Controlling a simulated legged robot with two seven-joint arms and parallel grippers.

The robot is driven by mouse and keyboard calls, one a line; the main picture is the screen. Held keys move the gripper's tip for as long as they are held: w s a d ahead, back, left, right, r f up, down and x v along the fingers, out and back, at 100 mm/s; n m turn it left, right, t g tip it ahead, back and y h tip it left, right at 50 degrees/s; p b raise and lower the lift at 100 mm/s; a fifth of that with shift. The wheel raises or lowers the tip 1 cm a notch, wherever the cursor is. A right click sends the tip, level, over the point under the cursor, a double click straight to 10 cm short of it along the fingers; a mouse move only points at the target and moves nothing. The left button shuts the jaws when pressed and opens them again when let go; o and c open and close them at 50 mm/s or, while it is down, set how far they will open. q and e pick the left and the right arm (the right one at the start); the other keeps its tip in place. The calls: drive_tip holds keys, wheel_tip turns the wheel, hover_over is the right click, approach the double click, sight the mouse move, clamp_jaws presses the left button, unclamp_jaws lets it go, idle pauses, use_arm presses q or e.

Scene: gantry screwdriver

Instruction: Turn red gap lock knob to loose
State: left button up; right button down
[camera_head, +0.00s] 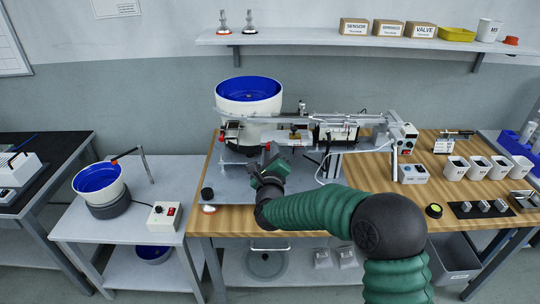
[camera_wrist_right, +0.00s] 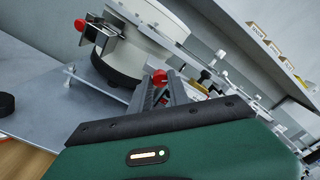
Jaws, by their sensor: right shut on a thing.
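A red knob (camera_wrist_right: 159,77) sits at the tips of my right gripper (camera_wrist_right: 163,88) in the right wrist view, and the gripper is shut on it. In the head view my right gripper (camera_head: 268,168) reaches up to the underside of the gantry machine, below the large blue-lined bowl. The red knob is small there and mostly hidden by the gripper. A second red knob (camera_wrist_right: 80,24) is on a metal bracket beside the white bowl base, apart from the gripper. The knob's loose or tight state cannot be read. My left gripper is not in view.
The feeder bowl (camera_head: 248,92) stands behind the gripper, with the gantry rail (camera_head: 340,118) running to the right. A black round knob (camera_head: 207,193) is on the plate at left. White cups (camera_head: 480,167) stand at right.

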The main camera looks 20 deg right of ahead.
drive_tip(key=n, duration=0.7)
drive_tip(key=n+b, duration=0.1)
drive_tip(key=n, duration=0.3)
drive_tip(key=shift+a+f, duration=0.1)
drive_tip(key=shift+f, duration=0.25)
idle(0.3)
drive_tip(key=c, duration=1.4)
unclamp_jaws()
drive_tip(key=shift+o, duration=0.7)
drive_tip(key=shift+w, duration=0.1)
drive_tip(key=shift+r, duration=0.1)
drive_tip(key=v, duration=1.7)
